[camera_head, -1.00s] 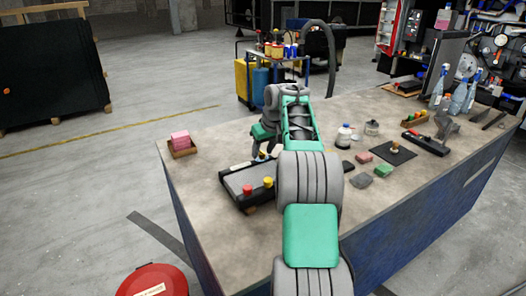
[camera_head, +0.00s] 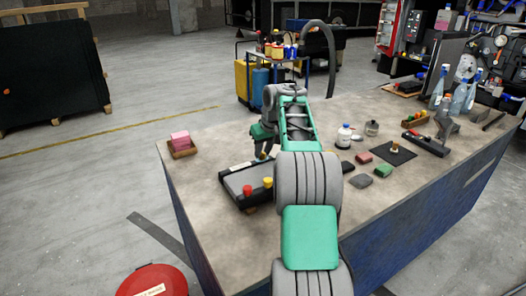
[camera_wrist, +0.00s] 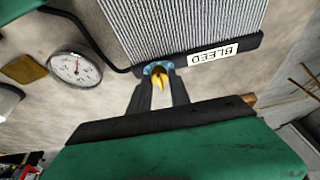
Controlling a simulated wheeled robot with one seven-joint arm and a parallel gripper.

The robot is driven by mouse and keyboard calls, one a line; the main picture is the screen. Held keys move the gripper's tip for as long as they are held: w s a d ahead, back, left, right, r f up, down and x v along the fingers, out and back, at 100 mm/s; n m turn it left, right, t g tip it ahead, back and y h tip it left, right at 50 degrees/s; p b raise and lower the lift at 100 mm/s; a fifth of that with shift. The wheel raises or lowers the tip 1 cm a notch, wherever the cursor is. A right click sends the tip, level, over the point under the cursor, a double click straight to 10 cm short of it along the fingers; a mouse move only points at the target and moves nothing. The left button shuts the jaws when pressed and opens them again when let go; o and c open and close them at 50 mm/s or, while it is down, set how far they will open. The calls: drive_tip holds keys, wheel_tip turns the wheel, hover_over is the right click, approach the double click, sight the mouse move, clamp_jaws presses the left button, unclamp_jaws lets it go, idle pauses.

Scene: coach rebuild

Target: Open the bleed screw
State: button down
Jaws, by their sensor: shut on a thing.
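The bleed screw (camera_wrist: 159,80) is a yellow key-like piece at the edge of a radiator-like unit, seen in the wrist view beside a white label reading BLEED (camera_wrist: 223,50). A blue ring shows around its base. My gripper (camera_wrist: 160,76) is shut on the bleed screw, with a dark finger on each side of it.
A round dial gauge (camera_wrist: 75,68) lies left of the unit in the wrist view. On the bench (camera_head: 215,150) stand a pink block in a tray (camera_head: 181,143), a white bottle (camera_head: 344,136) and a dark mat (camera_head: 395,153).

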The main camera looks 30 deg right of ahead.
drive_tip(key=c, duration=1.2)
unclamp_jaws()
drive_tip(key=shift+c, duration=0.2)
drive_tip(key=p+v, duration=0.1)
drive_tip(key=v, duration=0.6)
drive_tip(key=shift+r, duration=0.35)
drive_tip(key=shift+s+a, duration=0.1)
drive_tip(key=shift+s, duration=0.05)
